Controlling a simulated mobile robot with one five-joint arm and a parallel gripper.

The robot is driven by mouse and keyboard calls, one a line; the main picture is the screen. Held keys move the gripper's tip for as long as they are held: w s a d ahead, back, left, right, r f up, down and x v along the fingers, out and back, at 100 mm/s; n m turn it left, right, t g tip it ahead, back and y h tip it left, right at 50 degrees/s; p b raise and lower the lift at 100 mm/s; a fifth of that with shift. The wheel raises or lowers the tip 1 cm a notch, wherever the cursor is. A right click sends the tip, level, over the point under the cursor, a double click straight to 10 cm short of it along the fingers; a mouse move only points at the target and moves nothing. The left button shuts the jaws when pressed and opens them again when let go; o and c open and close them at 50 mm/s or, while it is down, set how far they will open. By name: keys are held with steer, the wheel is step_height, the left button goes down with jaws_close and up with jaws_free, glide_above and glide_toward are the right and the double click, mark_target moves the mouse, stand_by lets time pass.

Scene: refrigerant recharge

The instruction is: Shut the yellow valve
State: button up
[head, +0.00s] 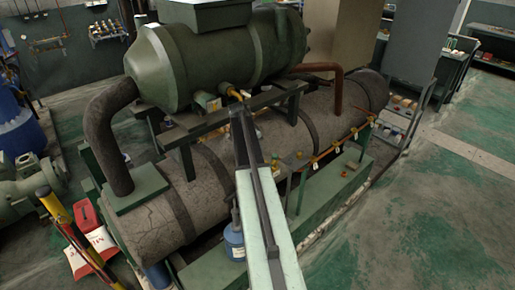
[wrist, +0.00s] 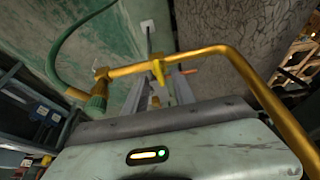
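The yellow valve (wrist: 158,71) shows in the wrist view as a small yellow handle on a yellow pipe (wrist: 206,51). The pipe crosses above my gripper's body and bends down at the right. My gripper (wrist: 158,77) has two grey fingers standing apart, one to each side of the handle; I cannot tell whether either touches it. In the head view, my arm reaches up to the middle of the machine, and a yellow fitting (head: 236,93) shows beside its far end. The fingertips are not clear there.
A green tank (head: 205,55) sits above a long grey cylinder (head: 215,160). A yellow pipe with several tags (head: 337,150) runs along the right. A blue bottle (head: 234,243) stands beside my arm. A green hose (wrist: 65,45) meets the yellow pipe. The right floor is clear.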

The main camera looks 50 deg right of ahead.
steer(key=p+v, duration=0.4)
steer(key=v, duration=0.2)
steer(key=shift+r+p, duration=0.2)
steer(key=shift+p, duration=0.15)
steer(key=w+a+f+n+t+b, duration=0.1)
steer(key=w+a+f+n+b, duration=0.15)
steer(key=a, duration=0.75)
steer(key=w+a+f+n+y+b, duration=0.1)
steer(key=w+a+f+b, duration=0.15)
steer(key=a, duration=0.85)
steer(key=w+a+f+n+t+b, duration=0.1)
steer(key=w+a+f+n+b, duration=0.2)
steer(key=a, duration=0.7)
steer(key=s+a+f+n+y+b, duration=0.1)
steer(key=s+a+f+n, duration=0.1)
steer(key=s+a+n, duration=0.4)
steer(key=s+a+f+n+g+y+b, duration=0.1)
steer(key=s+a+f+n+y, duration=0.1)
steer(key=s+a+n, duration=0.4)
steer(key=s+a, duration=0.4)
steer(key=a, duration=0.5)
steer(key=shift+s+f+g+y, duration=0.2)
steer(key=shift+g+y, duration=0.1)
